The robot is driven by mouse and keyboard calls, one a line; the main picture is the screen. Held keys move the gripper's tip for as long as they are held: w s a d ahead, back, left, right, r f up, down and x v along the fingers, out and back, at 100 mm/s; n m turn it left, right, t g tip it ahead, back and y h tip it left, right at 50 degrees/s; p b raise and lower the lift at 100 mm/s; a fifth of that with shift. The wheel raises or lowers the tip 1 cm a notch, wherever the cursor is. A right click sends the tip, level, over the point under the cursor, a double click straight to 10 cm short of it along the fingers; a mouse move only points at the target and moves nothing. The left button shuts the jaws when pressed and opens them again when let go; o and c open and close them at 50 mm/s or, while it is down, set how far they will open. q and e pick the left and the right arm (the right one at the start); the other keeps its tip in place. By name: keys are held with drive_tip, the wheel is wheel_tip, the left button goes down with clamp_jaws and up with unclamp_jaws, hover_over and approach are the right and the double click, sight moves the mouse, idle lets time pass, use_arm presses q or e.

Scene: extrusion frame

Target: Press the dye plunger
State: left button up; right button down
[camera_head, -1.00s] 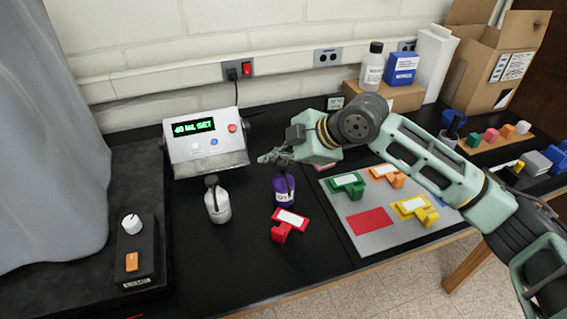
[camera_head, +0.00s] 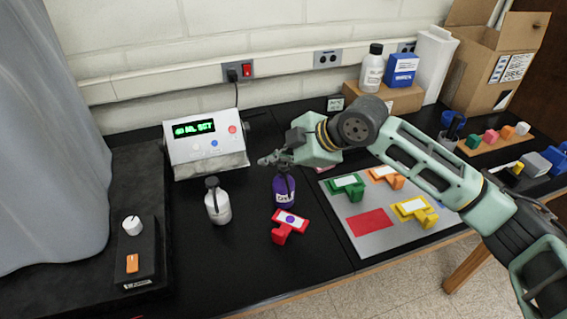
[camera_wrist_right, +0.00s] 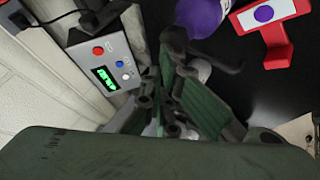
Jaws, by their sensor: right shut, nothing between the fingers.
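The purple dye bottle (camera_head: 284,197) stands upright on the black bench, with a dark plunger on top. It also shows in the wrist view (camera_wrist_right: 203,14). My right gripper (camera_head: 270,159) is shut and empty, its fingers just above the plunger; I cannot tell whether they touch it. A red piece (camera_head: 285,235) lies in front of the bottle, its white label bearing a purple dot (camera_head: 291,219). The dot also shows in the wrist view (camera_wrist_right: 263,14). My left gripper is not in view.
A grey mat (camera_head: 345,208) with green, orange and yellow pieces lies to the right. The bench front is clear.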

drive_tip(key=shift+r+p, duration=0.85)
drive_tip(key=shift+r, duration=0.2)
wheel_tip(320, 180, up, 5)
drive_tip(key=p, duration=0.4)
drive_tip(key=shift+p, duration=0.3)
